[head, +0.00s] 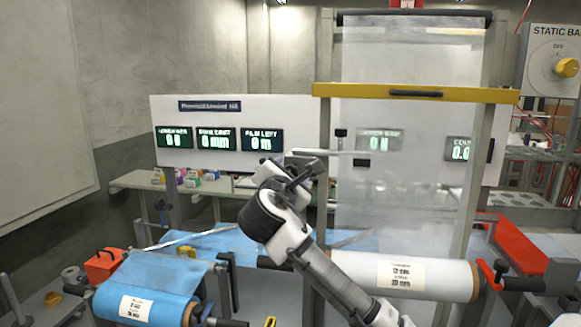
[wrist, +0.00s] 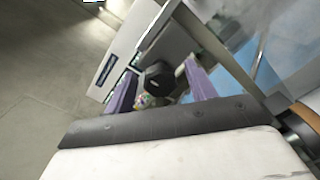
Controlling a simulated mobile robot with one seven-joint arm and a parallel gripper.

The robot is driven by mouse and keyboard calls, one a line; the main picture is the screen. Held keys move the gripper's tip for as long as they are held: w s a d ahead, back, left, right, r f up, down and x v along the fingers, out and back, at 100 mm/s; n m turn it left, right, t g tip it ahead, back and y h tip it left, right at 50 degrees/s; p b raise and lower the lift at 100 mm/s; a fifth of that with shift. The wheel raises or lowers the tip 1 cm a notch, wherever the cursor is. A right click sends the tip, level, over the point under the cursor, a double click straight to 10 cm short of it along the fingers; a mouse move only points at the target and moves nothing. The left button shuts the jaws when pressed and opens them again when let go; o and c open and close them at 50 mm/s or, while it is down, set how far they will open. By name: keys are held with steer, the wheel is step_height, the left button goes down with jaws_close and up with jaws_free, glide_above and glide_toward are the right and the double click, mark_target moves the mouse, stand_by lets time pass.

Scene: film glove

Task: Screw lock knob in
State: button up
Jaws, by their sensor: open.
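My gripper (wrist: 160,70) is open, with its two purple fingers apart in the wrist view. A dark, many-sided knob (wrist: 158,76) shows between the fingers. It looks like the lock knob, but I cannot tell how far it is from the fingertips, and no contact is visible. In the head view my gripper (head: 298,168) is raised at the centre, in front of the white display board, and its fingers are hard to make out. A small black knob-like piece (head: 341,132) stands just right of it, above a pale horizontal bar (head: 318,153).
A yellow crossbar (head: 415,93) spans the frame holding clear film (head: 400,60). A white film roll (head: 425,278) lies below, with a red crank (head: 490,274) at its right. A blue roll (head: 150,300) and an orange box (head: 104,264) are at lower left.

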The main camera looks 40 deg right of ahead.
steer(key=shift+w+d, duration=0.15)
steer(key=shift+c, duration=0.2)
steer(key=c, duration=0.9)
steer(key=shift+f+m+b, duration=0.15)
steer(key=shift+m+b, duration=0.15)
steer(key=shift+b, duration=0.1)
